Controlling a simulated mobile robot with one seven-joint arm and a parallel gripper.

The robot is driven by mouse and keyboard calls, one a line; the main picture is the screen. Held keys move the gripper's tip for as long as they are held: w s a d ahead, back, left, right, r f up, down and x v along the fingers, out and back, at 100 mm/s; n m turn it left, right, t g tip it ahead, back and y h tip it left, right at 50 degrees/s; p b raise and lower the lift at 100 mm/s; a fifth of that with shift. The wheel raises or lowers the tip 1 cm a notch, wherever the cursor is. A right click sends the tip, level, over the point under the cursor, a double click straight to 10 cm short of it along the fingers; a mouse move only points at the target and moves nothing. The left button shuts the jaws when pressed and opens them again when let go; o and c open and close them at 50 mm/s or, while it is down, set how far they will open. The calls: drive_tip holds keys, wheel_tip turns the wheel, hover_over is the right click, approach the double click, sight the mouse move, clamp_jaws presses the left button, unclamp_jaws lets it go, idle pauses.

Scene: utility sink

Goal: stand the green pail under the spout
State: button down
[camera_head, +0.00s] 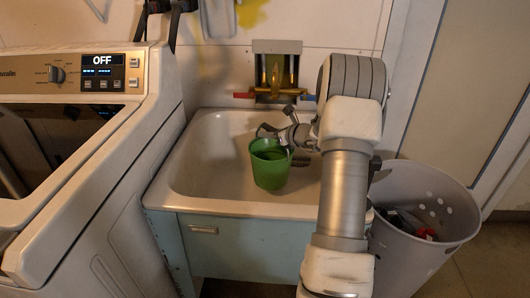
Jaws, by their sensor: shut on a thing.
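The green pail (269,168) is upright in or just above the white sink basin (205,170), near its middle. I cannot tell whether its base touches the basin floor. My gripper (285,140) is at the pail's upper right rim and is shut on it. The fingertips are small and partly hidden by the pail and my wrist. The brass faucet (277,75) is on the wall behind the sink, a little right of the pail. Its spout end is partly hidden by my gripper and arm.
A washing machine (75,130) stands close on the left of the sink. A grey perforated bin (425,215) with items inside stands on the right. The faucet has a red handle (244,95) and a blue one (308,97). The basin's left part is clear.

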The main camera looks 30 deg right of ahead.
sight(256, 144)
drive_tip(key=shift+w+a+f+b, duration=0.1)
drive_tip(key=shift+a+f+b, duration=0.15)
drive_tip(key=shift+f, duration=0.5)
drive_tip(key=shift+w+a+f+b, duration=0.1)
drive_tip(key=shift+f+b, duration=0.25)
drive_tip(key=shift+f, duration=0.45)
drive_tip(key=shift+a+f+b, duration=0.2)
drive_tip(key=shift+f+b, duration=0.1)
drive_tip(key=shift+f, duration=0.45)
drive_tip(key=shift+f, duration=0.25)
drive_tip(key=c, duration=0.7)
unclamp_jaws()
